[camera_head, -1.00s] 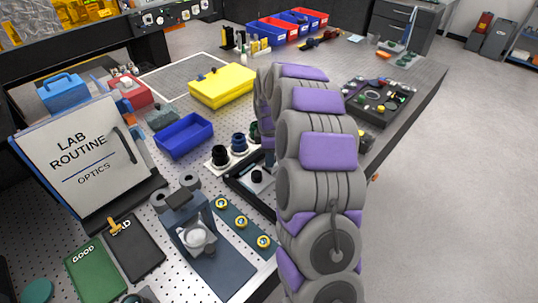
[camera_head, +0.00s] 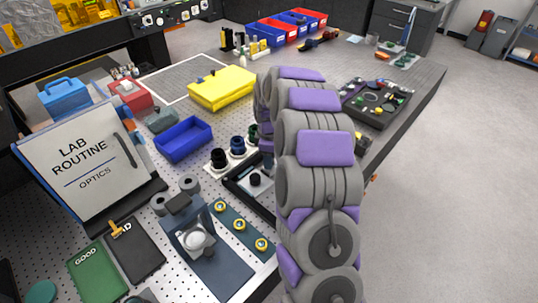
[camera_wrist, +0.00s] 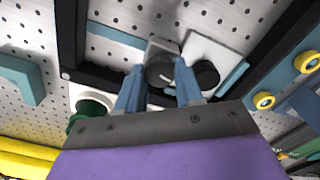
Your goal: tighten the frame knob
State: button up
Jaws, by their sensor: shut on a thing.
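The black frame (camera_head: 240,193) lies on the perforated table, left of my arm in the head view. In the wrist view its dark bars (camera_wrist: 92,78) run across the perforated surface. My gripper (camera_wrist: 159,70) is shut on a round dark grey knob (camera_wrist: 160,72), with one blue finger on each side. The knob sits by a grey block (camera_wrist: 163,46). A second, black knob (camera_wrist: 206,75) stands on a white plate just right of the fingers; a black knob on a light plate also shows in the head view (camera_head: 256,179). My arm hides the grip in the head view.
Dark round optics (camera_head: 237,146) stand on a white holder behind the frame. A blue strip with several yellow-ringed parts (camera_head: 239,225) lies in front. A blue bin (camera_head: 183,139) and a yellow case (camera_head: 222,88) are farther back. A black tray (camera_head: 376,104) is at the right.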

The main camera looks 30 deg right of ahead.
jog(key=m+p, duration=0.2)
jog(key=m, duration=0.1)
jog(key=shift+r+m, duration=0.1)
jog(key=shift+m, duration=0.3)
jog(key=m+p, duration=0.3)
jog(key=m, duration=0.1)
jog(key=shift+m, duration=0.3)
jog(key=m+p, duration=0.2)
jog(key=m, duration=0.4)
jog(key=shift+m+p, duration=0.3)
jog(key=o, duration=1)
jog(key=shift+o, duration=0.2)
notch_tip(320, 180, up, 17)
jog(key=p, duration=0.1)
jog(key=shift+p, duration=0.3)
